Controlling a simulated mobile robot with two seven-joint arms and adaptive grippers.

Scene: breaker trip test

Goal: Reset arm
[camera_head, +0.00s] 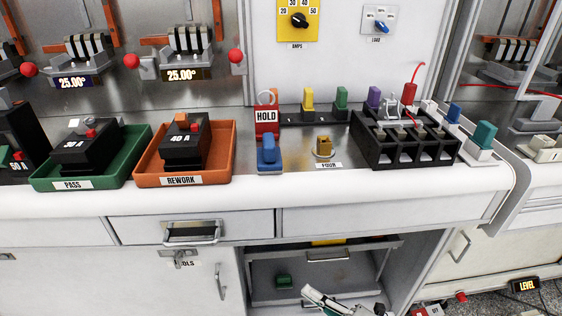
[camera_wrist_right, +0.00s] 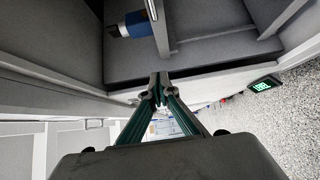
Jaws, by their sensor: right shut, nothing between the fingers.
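My right gripper (camera_wrist_right: 158,82) shows in the right wrist view. Its two green-edged fingers come together at the tips, shut with nothing between them. It is in front of an open cabinet space with grey panels. In the head view, only a white and dark piece, probably of my right arm, shows at the bottom edge, below the bench and in front of the open cabinet bay (camera_head: 290,268). My left gripper is not in the head view.

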